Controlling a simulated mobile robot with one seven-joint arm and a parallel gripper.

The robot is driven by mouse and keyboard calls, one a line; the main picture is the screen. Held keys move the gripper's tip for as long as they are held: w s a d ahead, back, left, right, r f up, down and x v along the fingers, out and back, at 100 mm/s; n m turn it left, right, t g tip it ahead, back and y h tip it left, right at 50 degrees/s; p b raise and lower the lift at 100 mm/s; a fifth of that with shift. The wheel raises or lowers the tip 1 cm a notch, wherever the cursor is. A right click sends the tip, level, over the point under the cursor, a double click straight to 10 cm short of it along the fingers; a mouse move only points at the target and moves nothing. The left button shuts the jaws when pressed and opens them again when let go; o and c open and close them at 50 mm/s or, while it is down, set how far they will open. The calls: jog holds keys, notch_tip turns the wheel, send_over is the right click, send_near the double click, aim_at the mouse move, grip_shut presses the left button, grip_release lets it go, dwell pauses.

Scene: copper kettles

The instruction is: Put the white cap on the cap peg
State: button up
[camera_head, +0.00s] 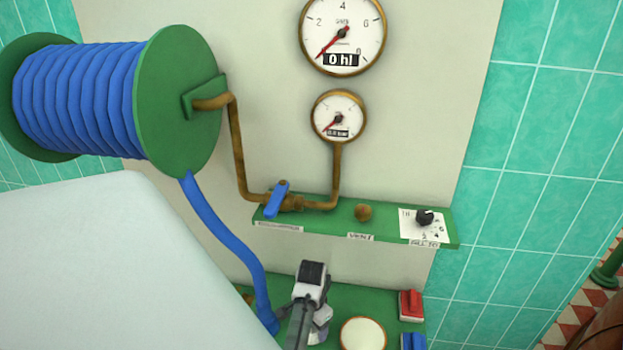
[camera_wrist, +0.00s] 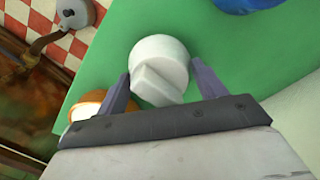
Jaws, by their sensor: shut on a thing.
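The white cap (camera_wrist: 160,62) is a round, chunky piece with a raised bar across its face. In the wrist view it sits between the two fingers of my gripper (camera_wrist: 164,88), which is shut on it. Green panel surface lies behind the cap; I cannot tell whether the cap touches it. In the head view my gripper (camera_head: 313,318) is low in the middle, over the green lower ledge beside the blue hose, and the cap is not clearly made out. I cannot identify the cap peg for sure; a small brown knob (camera_head: 363,212) stands above the VENT label.
A blue hose (camera_head: 225,232) runs from the reel (camera_head: 180,100) to the ledge. A brass-rimmed disc (camera_head: 362,334), red switch (camera_head: 411,304) and blue switch (camera_head: 413,341) lie right of my gripper. The upper shelf (camera_head: 330,212) carries a blue-handled valve (camera_head: 277,198) and a dial (camera_head: 425,218).

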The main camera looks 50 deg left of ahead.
jog(key=shift+f, duration=0.1)
dwell(0.5)
jog(key=shift+f, duration=0.45)
jog(key=o, duration=1)
notch_tip(320, 180, up, 12)
jog(key=p, duration=0.2)
jog(key=shift+s+r+p, duration=0.1)
jog(key=shift+r+p, duration=0.1)
jog(key=shift+p, duration=0.15)
jog(key=shift+r+p, duration=0.55)
jog(key=shift+r, duration=0.2)
